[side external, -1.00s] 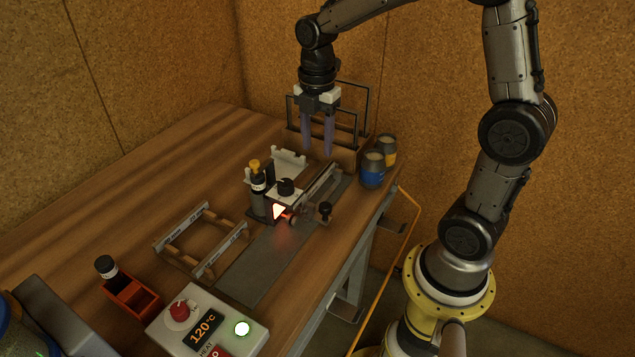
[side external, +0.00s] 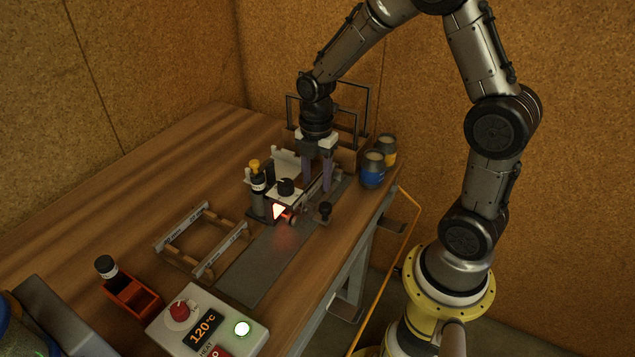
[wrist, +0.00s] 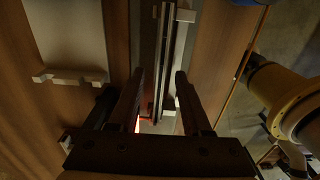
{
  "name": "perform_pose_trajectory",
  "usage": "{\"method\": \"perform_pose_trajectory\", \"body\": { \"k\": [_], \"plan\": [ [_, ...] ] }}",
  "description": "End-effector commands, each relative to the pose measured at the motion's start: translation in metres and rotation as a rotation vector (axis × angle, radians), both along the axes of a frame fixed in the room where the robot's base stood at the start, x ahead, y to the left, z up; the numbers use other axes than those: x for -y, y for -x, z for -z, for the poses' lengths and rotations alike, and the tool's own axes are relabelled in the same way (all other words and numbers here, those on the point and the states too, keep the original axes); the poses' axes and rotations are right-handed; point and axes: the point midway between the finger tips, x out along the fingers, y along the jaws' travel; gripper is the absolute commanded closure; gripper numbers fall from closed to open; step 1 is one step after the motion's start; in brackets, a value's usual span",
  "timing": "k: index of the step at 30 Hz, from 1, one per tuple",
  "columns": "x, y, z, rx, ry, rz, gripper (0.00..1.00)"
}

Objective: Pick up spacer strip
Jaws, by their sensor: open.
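A long, narrow grey strip, seemingly the spacer strip (side external: 315,190), lies along the metal track at the back right of the bench. In the wrist view the strip (wrist: 162,50) runs lengthwise between my fingers. My gripper (side external: 317,187) is open, pointing down with one finger on each side of the strip; it also shows in the wrist view (wrist: 160,74). I cannot tell whether the fingers touch it. Two similar pale, marked strips (side external: 226,253) lie on a wooden rack at the front left.
Cans (side external: 373,169) stand near the right edge. A wire rack (side external: 367,105) is behind.

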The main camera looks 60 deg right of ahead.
Motion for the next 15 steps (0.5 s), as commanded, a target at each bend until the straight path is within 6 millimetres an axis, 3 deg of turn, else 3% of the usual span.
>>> {"method": "perform_pose_trajectory", "body": {
  "k": [2,10,15],
  "plan": [
    [0.0000,0.0001,-0.0002,0.000,0.000,0.000,0.51],
    [0.0000,0.0000,-0.0005,0.000,0.000,0.000,0.98],
    [0.0001,0.0000,-0.0006,0.000,0.000,0.000,1.00]
  ]
}}
